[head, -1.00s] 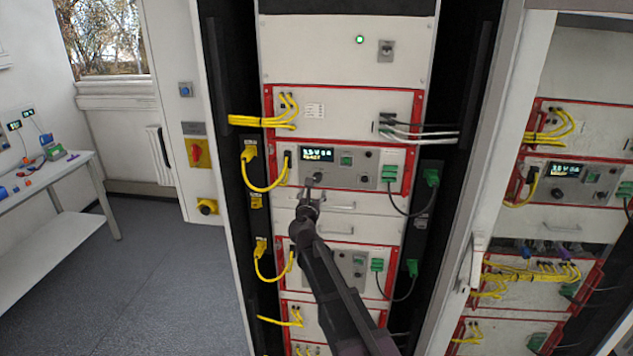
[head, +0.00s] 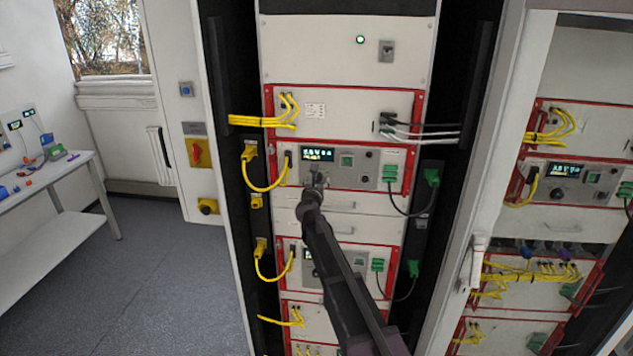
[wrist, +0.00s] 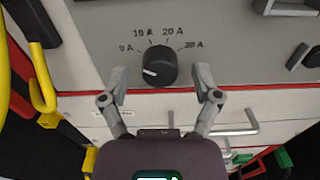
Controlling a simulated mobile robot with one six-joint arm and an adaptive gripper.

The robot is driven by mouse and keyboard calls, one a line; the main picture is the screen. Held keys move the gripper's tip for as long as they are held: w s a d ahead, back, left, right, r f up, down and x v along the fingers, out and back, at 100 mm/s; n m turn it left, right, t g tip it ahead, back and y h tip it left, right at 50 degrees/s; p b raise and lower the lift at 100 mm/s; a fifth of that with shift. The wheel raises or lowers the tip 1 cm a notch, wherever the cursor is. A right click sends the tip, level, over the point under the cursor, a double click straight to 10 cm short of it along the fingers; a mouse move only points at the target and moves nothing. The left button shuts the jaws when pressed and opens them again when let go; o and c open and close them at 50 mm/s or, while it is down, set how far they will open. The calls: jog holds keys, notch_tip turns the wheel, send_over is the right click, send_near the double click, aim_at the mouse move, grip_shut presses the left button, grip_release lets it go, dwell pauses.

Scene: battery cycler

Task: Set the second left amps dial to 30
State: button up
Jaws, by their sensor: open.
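The amps dial (wrist: 159,66) is a round black knob on a grey panel in the wrist view. Its white pointer mark points left, lower than the 0 A label. The labels 0 A, 10 A, 20 A and 30 A run in an arc from left to right around its upper side. My gripper (wrist: 159,88) is open, with one finger low on each side of the dial and nothing held. In the head view my gripper (head: 314,184) is at the lit-display unit (head: 340,166), largely covering the dial there.
Yellow cables (head: 265,187) loop left of the unit, and a dark cable with green plugs (head: 390,173) hangs at its right. A drawer handle (wrist: 235,123) sits below the dial. A second rack with a similar unit (head: 570,183) stands at right.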

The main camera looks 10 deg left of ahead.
grip_shut()
jog(key=shift+m, duration=0.4)
jog(key=m, duration=1.1)
jog(key=shift+m, duration=0.3)
jog(key=m, duration=1.1)
jog(key=shift+m, duration=0.4)
